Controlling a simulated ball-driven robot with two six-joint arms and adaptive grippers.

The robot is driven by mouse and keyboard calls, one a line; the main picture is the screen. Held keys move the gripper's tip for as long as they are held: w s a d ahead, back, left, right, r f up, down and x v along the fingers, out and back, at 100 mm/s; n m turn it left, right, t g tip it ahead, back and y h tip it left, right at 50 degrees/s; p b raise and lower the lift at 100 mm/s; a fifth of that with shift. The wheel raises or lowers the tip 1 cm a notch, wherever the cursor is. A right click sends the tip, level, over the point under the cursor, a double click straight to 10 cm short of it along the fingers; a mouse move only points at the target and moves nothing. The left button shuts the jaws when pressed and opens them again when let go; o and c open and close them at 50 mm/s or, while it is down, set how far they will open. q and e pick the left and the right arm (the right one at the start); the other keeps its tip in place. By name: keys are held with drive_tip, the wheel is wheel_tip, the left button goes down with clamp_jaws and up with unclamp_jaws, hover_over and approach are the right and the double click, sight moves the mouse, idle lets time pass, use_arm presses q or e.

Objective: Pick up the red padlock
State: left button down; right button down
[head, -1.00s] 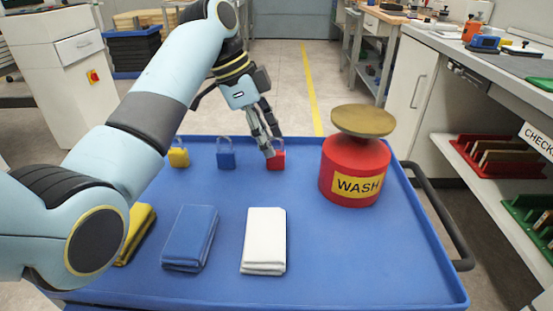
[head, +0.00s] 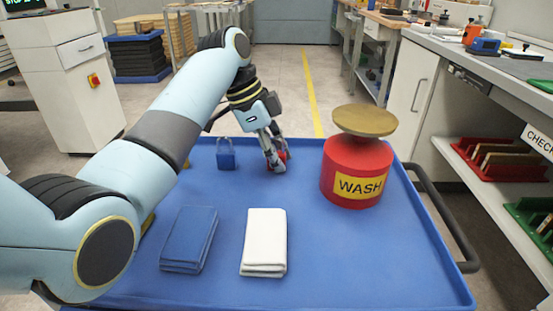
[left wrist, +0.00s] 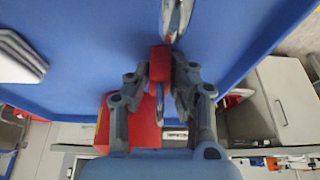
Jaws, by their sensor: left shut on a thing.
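The red padlock (head: 283,156) is at the far middle of the blue cart top, partly hidden by my left gripper (head: 275,160). The gripper reaches down from the upper left and is shut on the padlock. In the left wrist view the red body of the padlock (left wrist: 160,62) sits between the two fingertips of my left gripper (left wrist: 160,72). I cannot tell whether the padlock touches the cart top. My right gripper is not in view.
A blue padlock (head: 226,155) stands left of the gripper. A red WASH can (head: 352,160) with a brass top (head: 364,120) stands to the right. Blue (head: 188,238) and white (head: 264,242) folded cloths lie in front. The front right of the cart top (head: 370,250) is clear.

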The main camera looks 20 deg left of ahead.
use_arm(q)
drive_tip(key=shift+r, duration=0.1)
wheel_tip(320, 180, up, 10)
drive_tip(key=shift+f+p, duration=0.1)
drive_tip(key=shift+p, duration=0.9)
drive_tip(key=shift+r+p, duration=0.45)
drive_tip(key=shift+r, duration=0.15)
drive_tip(key=shift+r+p, duration=0.9)
drive_tip(key=shift+p, duration=0.2)
wheel_tip(320, 180, up, 5)
drive_tip(key=p, duration=0.6)
